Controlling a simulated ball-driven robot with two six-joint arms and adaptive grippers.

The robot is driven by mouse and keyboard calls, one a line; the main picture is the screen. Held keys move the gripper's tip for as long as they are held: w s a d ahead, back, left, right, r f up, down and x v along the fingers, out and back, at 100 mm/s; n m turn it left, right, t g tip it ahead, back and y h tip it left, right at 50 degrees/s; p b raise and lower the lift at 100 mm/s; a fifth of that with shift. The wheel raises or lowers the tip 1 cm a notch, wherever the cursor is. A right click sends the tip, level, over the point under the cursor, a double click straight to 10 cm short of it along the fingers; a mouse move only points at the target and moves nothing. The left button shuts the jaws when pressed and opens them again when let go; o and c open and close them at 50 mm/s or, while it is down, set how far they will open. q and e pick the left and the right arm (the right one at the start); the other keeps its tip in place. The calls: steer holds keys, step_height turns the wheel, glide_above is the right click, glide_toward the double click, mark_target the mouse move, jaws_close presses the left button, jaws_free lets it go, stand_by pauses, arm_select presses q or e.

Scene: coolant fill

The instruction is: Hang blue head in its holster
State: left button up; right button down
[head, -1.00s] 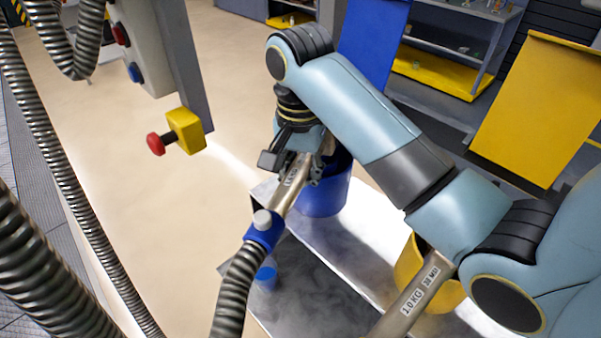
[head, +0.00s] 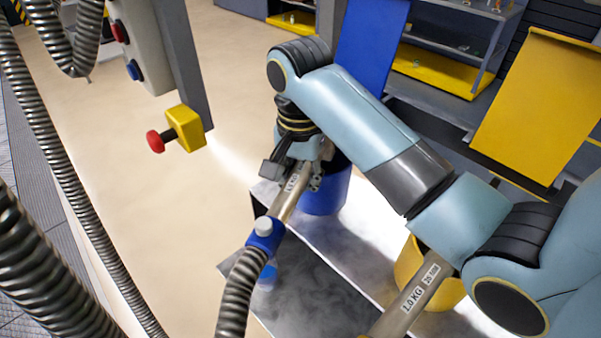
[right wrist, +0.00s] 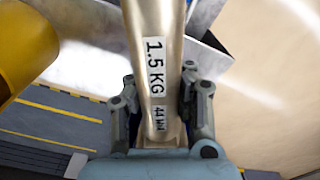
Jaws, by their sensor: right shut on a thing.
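The blue head is a metal tube (head: 289,201) with a blue collar (head: 265,236) and a ribbed metal hose (head: 238,295) running down from it. My right gripper (head: 299,177) is shut around the tube's upper part, and the tube is tilted. In the right wrist view the tube (right wrist: 157,25) lies between the fingers (right wrist: 160,110) with a 1.5 KG label facing the camera. A blue cylindrical container (head: 328,192) stands behind my right gripper, partly hidden by it; I cannot tell whether it is the holster. My left gripper is not in view.
A yellow container (head: 410,262) stands on the platform (head: 345,300), near a second metal tube (head: 408,303) marked 1.0 KG. A post with a yellow box and red button (head: 184,129) is at left. Thick hoses (head: 60,190) cross the left side. Pale floor is open between.

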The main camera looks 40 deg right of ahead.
steer(key=shift+f, duration=0.8)
